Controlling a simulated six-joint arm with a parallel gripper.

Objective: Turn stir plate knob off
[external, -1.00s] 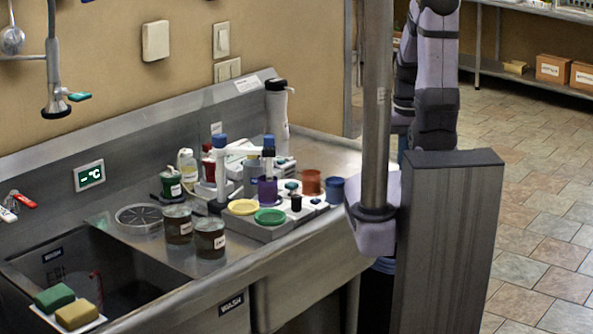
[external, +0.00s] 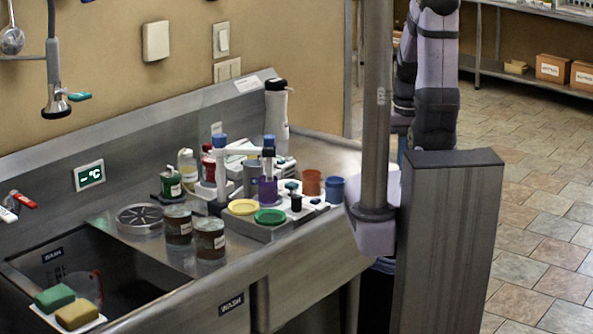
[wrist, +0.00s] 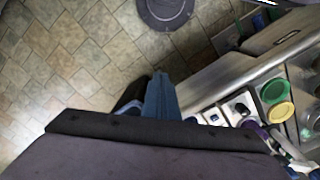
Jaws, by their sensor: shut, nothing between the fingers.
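Several white lab devices stand in a group on the steel counter. One white unit with a dark knob-like piece (external: 296,203) sits at the group's front right; I cannot tell for sure whether this is the stir plate knob. In the wrist view, a white unit with a dark round piece (wrist: 240,108) shows at the right. My gripper (wrist: 155,85) appears in the wrist view as a dark and a blue finger close together, shut and empty. It is over the floor side, apart from the devices. In the external view, the column and arm hide most of it.
Yellow (external: 243,207) and green (external: 270,216) lids lie at the devices' front. An orange cup (external: 312,182) and a blue cup (external: 335,189) stand right of them. Two jars (external: 209,240) and a sink are at the left. A grey pedestal (external: 450,250) stands at the right.

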